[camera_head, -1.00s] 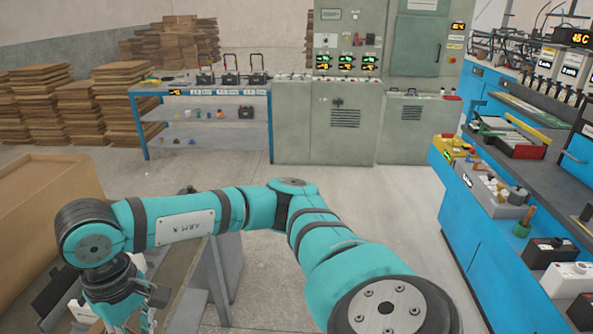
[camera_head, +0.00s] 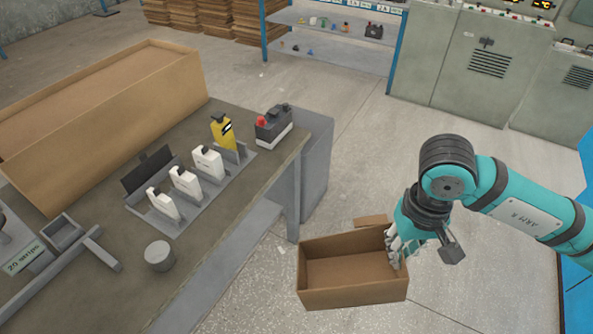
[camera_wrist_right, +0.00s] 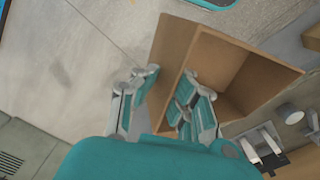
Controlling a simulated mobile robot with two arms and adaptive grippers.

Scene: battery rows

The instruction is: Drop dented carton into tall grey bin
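An open, empty brown carton (camera_head: 350,292) is off the table, in front of the floor to the right of the table end. My right gripper (camera_head: 395,246) has its fingers on both sides of the carton's right wall and holds it. The right wrist view shows the carton wall (camera_wrist_right: 176,50) between the gripper's fingers (camera_wrist_right: 165,100). I cannot make out a dent. The tall grey bin (camera_head: 317,160) stands on the floor against the far right end of the table, behind and above the carton in the head view. Its opening is mostly hidden. My left gripper is not in view.
The floor (camera_head: 350,150) right of the bin is clear.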

